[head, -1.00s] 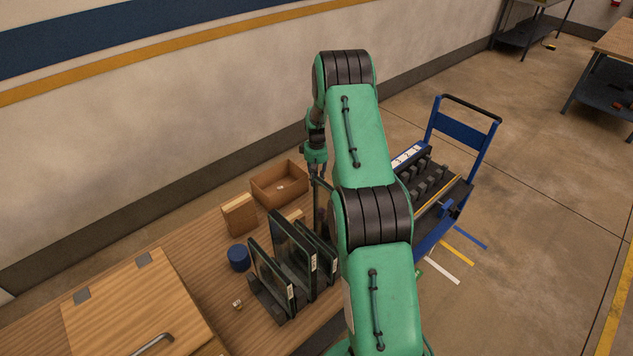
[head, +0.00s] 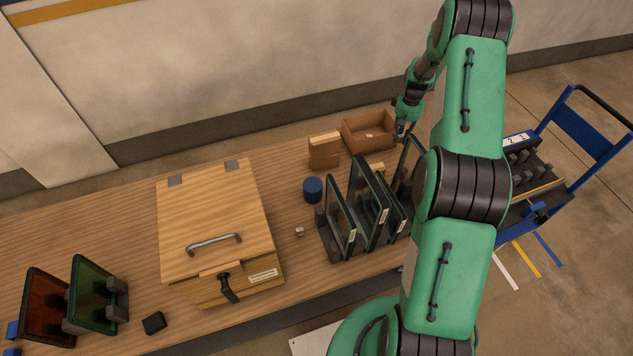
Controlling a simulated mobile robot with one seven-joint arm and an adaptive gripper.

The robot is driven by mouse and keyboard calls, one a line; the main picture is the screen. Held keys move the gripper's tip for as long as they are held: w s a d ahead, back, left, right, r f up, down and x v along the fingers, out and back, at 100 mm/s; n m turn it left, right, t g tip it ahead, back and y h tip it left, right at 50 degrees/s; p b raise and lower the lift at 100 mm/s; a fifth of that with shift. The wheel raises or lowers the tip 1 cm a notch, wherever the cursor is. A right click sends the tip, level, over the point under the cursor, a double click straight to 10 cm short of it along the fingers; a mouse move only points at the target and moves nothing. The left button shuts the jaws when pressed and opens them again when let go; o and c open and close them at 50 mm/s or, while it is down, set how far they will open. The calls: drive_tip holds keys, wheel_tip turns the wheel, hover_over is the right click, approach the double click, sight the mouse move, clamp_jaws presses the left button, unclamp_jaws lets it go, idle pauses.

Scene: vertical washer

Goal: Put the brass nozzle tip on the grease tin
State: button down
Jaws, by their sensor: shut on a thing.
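The grease tin appears to be the blue cylinder (head: 313,190) standing on the wooden bench, left of the glass panes. A small pale, brassy piece (head: 299,231) lies on the bench in front of it, apart from it; it may be the nozzle tip, but is too small to be sure. My gripper (head: 400,134) is at the back right of the bench, beside the open box. It appears shut on the top of a dark glass pane (head: 411,165). My arm hides the pane's right side and the fingertips are small. The gripper is well away from the tin.
Several dark glass panes (head: 368,203) stand upright in a rack. An open cardboard box (head: 370,131) and a wooden block (head: 324,151) are behind. A lidded wooden case (head: 218,225) is left. Coloured panes (head: 92,294) stand far left. A blue cart (head: 560,185) is right.

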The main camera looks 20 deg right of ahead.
drive_tip(key=a+r, duration=0.2)
drive_tip(key=a, duration=0.8)
drive_tip(key=a+r, duration=0.3)
drive_tip(key=a, duration=0.8)
wheel_tip(320, 180, up, 3)
drive_tip(key=n, duration=0.1)
hover_over(313, 184)
drive_tip(key=shift+f, duration=0.1)
drive_tip(key=shift+f, duration=0.1)
drive_tip(key=shift+f, duration=3.05)
drive_tip(key=shift+f, duration=1.9)
drive_tip(key=shift+f+b, duration=0.1)
drive_tip(key=shift+b, duration=0.2)
